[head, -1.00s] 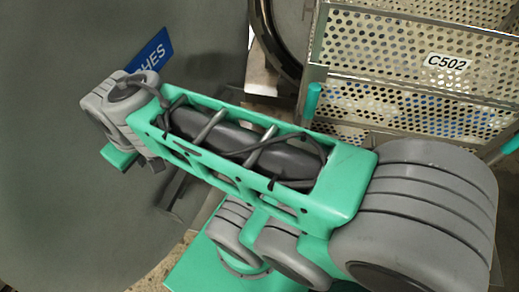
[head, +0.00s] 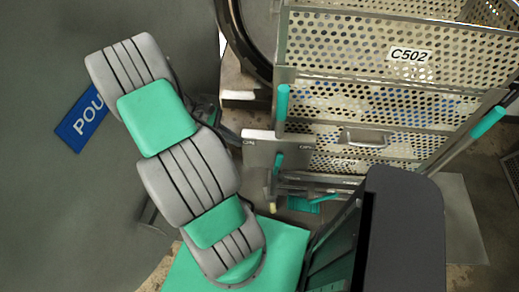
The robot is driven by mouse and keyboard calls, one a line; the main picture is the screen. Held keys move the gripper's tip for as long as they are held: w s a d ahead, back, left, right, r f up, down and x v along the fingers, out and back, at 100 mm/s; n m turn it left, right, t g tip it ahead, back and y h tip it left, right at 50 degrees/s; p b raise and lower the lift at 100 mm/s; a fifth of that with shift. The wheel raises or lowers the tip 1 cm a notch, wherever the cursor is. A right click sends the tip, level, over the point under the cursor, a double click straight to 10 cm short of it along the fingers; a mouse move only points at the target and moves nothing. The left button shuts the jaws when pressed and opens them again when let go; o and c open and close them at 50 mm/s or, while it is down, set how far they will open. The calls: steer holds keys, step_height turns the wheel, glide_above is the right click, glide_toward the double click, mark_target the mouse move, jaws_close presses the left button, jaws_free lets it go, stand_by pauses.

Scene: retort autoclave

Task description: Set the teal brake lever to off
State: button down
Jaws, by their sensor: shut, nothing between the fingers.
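A small teal lever (head: 278,162) stands at the lower left front of the perforated metal trolley (head: 350,165), beside a grey plate (head: 262,147). Its thin shaft runs down toward the trolley base, and its teal grip is at the top, close to upright. The plate has small markings near its left and right parts, too small to read surely. The lever is clear of my arm in this view, with my arm's links to its left. My gripper is not visible; the folded links hide that end of the arm.
The trolley, labelled C502, has teal push grips at left (head: 283,103) and right (head: 488,122). A flat teal piece (head: 305,204) lies low under it. A dark round rim (head: 232,30) stands behind, left of the trolley. A blue sign (head: 82,118) is on the grey surface at left.

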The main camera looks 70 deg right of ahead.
steer(key=b, duration=1)
glide_toward(277, 164)
step_height(277, 164, down, 3)
steer(key=s, duration=0.1)
steer(key=s+d+b, duration=0.1)
steer(key=s+b, duration=0.1)
steer(key=shift+s+d, duration=0.1)
steer(key=shift+d, duration=0.2)
